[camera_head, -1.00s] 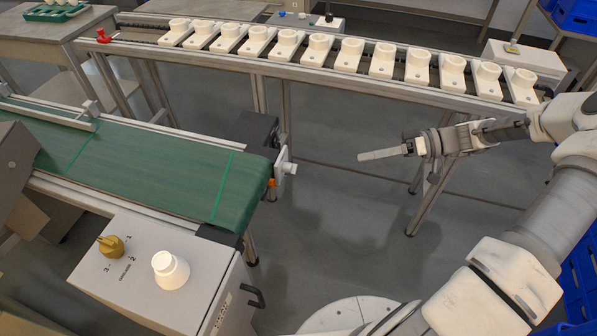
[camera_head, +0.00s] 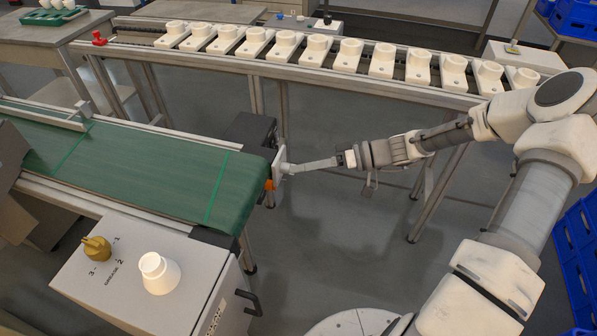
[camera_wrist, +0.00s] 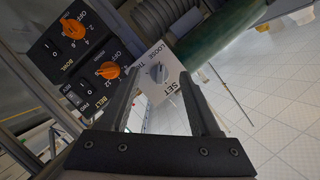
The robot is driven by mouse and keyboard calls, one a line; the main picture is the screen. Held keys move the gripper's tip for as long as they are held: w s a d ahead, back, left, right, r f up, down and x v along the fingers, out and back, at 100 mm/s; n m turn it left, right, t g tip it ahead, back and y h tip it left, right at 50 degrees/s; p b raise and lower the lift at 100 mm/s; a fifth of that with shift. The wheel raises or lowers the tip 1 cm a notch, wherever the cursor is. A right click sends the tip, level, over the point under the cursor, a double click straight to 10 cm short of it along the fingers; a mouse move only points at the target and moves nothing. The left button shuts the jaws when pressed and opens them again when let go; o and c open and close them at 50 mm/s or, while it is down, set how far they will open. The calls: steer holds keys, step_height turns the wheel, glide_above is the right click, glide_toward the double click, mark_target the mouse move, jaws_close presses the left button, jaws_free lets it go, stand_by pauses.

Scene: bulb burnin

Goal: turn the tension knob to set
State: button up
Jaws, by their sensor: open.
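The tension knob (camera_wrist: 158,72) is a small grey knob on a white plate (camera_wrist: 172,88) marked LOOSE and SET, with another marking partly hidden by a finger. In the head view the plate (camera_head: 279,163) stands at the right end of the green conveyor. My gripper (camera_wrist: 160,78) is open, its two fingers on either side of the knob in the wrist view. In the head view my gripper (camera_head: 291,167) reaches the plate from the right and covers most of the knob. I cannot tell whether the fingers touch it. The knob's exact pointing is too small to read.
Orange BOWL (camera_wrist: 73,27) and BELT (camera_wrist: 108,70) knobs sit on dark panels beside the plate. The green conveyor (camera_head: 150,170) lies left. A grey box (camera_head: 130,270) with a yellow knob stands in front. A rail (camera_head: 290,70) of white holders runs behind. Open floor lies below my arm.

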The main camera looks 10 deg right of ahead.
steer(key=shift+x, duration=0.8)
jaws_close()
